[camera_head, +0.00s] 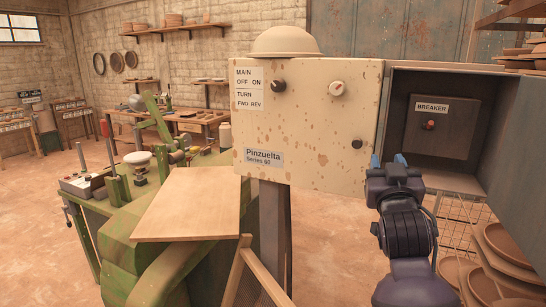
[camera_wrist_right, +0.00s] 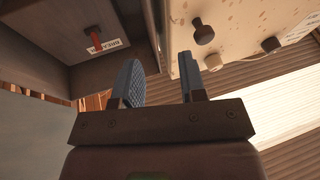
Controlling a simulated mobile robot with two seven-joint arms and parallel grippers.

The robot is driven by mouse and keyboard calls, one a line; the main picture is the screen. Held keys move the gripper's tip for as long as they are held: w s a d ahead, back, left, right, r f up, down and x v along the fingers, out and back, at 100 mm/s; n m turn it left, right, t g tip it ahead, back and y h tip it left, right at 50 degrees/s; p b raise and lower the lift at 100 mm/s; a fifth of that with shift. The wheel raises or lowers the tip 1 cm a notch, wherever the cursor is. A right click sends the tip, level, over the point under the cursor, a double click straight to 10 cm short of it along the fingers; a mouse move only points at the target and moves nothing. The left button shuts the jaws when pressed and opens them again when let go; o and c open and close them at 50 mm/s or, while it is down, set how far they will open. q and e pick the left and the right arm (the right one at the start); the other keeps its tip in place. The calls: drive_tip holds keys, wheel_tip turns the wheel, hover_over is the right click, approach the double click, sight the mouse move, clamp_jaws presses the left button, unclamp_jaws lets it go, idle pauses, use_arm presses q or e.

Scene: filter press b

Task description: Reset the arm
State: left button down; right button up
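My right gripper (camera_head: 388,161) is raised in front of the gap between the cream control box and the breaker enclosure. In the right wrist view its two blue-padded fingers (camera_wrist_right: 159,66) stand apart with nothing between them. The breaker panel (camera_head: 460,140) has a label and a red handle (camera_head: 429,125), which also shows in the right wrist view as a red lever (camera_wrist_right: 96,38). The gripper is apart from it. The spotted control box (camera_head: 310,140) carries a dark knob (camera_head: 278,86), a pale knob (camera_head: 337,88) and a small dark knob (camera_head: 356,127). My left gripper is out of view.
The enclosure's grey door (camera_head: 515,160) stands open at the right. A domed hat (camera_head: 284,42) sits on the control box. A wooden board (camera_head: 190,205) rests on the green machine (camera_head: 125,245) at left. Brown plates (camera_head: 508,245) are stacked at lower right.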

drive_tip(key=s+d+f+n+g+y, duration=0.15)
drive_tip(key=s+f, duration=0.25)
drive_tip(key=f, duration=1)
drive_tip(key=s+a+f+n+g+y, duration=0.1)
drive_tip(key=s+f+g+y, duration=0.25)
drive_tip(key=f, duration=1.15)
drive_tip(key=s+d+f+g, duration=0.2)
drive_tip(key=s+f, duration=0.8)
drive_tip(key=s, duration=0.1)
drive_tip(key=s+d+f+g+h+b, duration=0.1)
drive_tip(key=s+d+f+g, duration=0.1)
drive_tip(key=s+f, duration=0.8)
drive_tip(key=shift+s+d+m+g, duration=0.15)
drive_tip(key=shift+s+m+g, duration=0.2)
drive_tip(key=shift+g, duration=0.05)
drive_tip(key=shift+s+d, duration=0.1)
drive_tip(key=shift+s, duration=0.05)
